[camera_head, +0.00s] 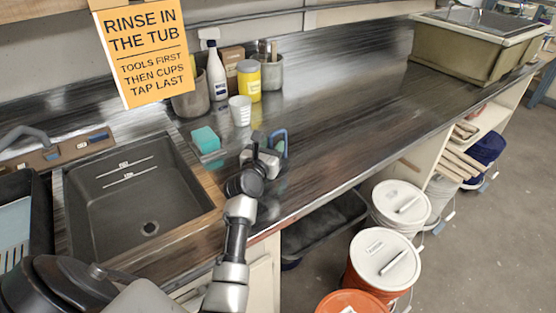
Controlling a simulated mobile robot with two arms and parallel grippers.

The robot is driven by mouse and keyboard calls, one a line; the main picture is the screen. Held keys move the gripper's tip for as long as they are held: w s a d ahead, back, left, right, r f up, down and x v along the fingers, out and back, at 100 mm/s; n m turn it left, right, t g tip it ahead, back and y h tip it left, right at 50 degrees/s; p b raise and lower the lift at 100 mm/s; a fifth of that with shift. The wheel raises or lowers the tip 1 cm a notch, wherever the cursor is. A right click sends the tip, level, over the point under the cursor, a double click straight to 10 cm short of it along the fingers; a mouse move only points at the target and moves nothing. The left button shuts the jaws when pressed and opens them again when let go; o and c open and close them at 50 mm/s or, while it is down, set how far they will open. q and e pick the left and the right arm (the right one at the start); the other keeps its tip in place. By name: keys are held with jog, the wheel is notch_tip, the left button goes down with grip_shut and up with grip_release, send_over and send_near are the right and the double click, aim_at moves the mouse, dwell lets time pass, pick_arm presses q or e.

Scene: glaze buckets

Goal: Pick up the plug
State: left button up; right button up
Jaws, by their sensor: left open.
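My left gripper (270,139) reaches over the wooden-edged counter just right of the sink, with its jaws apart. A small dark blue looped thing (283,133) shows at its fingertips; I cannot tell whether this is the plug or part of the gripper. No plug can be made out clearly elsewhere, and the gripper may hide it. The dark grey sink (100,215) on the left is empty, with its round drain (150,228) uncovered. My right gripper is not in view.
A teal sponge (206,139) sits left of my gripper. A white cup (240,111), yellow jar (249,80) and spray bottle (215,72) stand behind it. The counter (370,110) to the right is clear up to an olive bin (465,52). Lidded buckets (385,262) stand below.

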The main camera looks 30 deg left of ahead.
pick_arm(q)
jog(key=shift+s+r, duration=0.1)
jog(key=shift+c, duration=1.2)
grip_shut()
notch_tip(320, 180, up, 10)
jog(key=shift+f+p, duration=0.1)
jog(key=shift+p, duration=0.5)
